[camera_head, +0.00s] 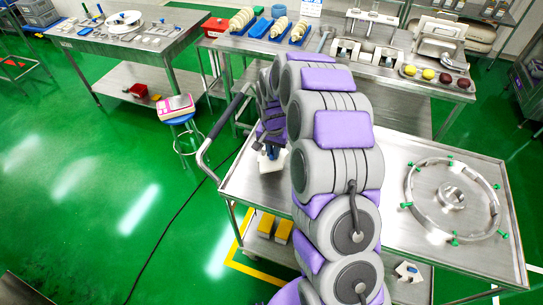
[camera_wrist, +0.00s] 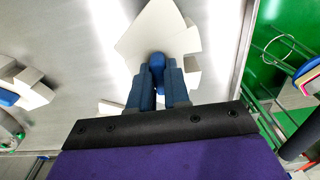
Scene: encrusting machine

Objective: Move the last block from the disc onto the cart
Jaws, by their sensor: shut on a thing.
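My gripper (camera_wrist: 157,88) has its blue fingers closed on the blue knob of a white, angular block (camera_wrist: 155,32) in the wrist view. In the head view, the gripper (camera_head: 268,150) is over the left end of the metal cart (camera_head: 395,155), with a white block (camera_head: 271,162) just below it. Whether the held block touches the cart top is unclear. Other white blocks with blue parts (camera_wrist: 30,88) lie at the left in the wrist view. A metal ring-like disc (camera_head: 408,190) with green knobs lies on the right of the cart; no block shows on it.
My arm hides the cart's middle. Yellow blocks (camera_head: 265,224) and a white piece (camera_head: 408,271) are on the cart's lower shelf. A laden steel table (camera_head: 345,70) stands behind. Green floor at left is open.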

